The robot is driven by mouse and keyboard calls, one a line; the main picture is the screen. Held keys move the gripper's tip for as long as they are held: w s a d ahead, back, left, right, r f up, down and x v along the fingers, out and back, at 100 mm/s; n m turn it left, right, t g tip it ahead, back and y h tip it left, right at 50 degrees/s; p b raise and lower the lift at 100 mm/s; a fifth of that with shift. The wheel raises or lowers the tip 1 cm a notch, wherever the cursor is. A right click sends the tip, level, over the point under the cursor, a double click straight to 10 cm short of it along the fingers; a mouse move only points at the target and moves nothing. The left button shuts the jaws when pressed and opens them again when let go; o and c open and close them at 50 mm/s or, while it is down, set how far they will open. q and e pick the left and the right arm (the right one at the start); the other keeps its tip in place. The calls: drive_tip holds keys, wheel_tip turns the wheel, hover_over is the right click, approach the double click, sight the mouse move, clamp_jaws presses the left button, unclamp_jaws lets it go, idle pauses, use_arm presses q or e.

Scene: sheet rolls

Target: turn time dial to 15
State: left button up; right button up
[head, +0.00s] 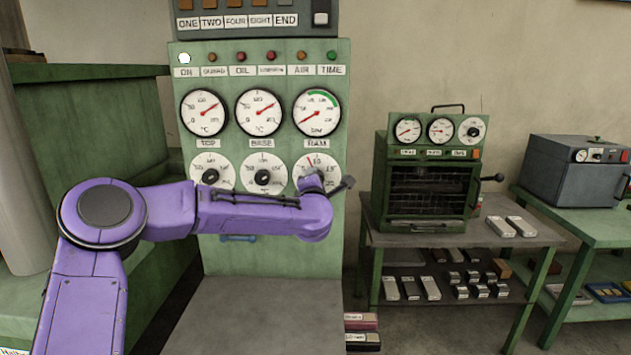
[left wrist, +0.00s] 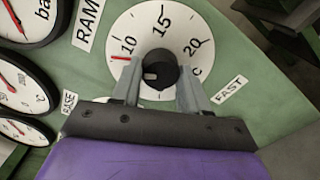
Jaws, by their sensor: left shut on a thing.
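The dial (left wrist: 143,33) is a round white disc with black numbers; 10, 15 and 20 are readable in the left wrist view. A red mark sits beside the 10. Its black centre knob (left wrist: 159,62) has a small white mark on its left side. In the head view the dial (head: 327,163) is at the lower right of the green panel, under the RAM label, partly hidden by my arm. My left gripper (left wrist: 160,82) has one finger on each side of the knob and is shut on it. My right gripper is not in view.
Two similar dials (head: 221,163) are in the same row to the left, with round gauges (head: 204,112) above. A grey ledge (head: 270,315) lies below the panel. A green oven (head: 380,205) stands on a table to the right.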

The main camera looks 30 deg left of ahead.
use_arm(q)
drive_tip(key=shift+r+m+p, duration=0.2)
drive_tip(key=shift+m+p, duration=3.35)
drive_tip(key=shift+m, duration=4.75)
drive_tip(key=o, duration=1.1)
drive_tip(key=shift+c, duration=0.2)
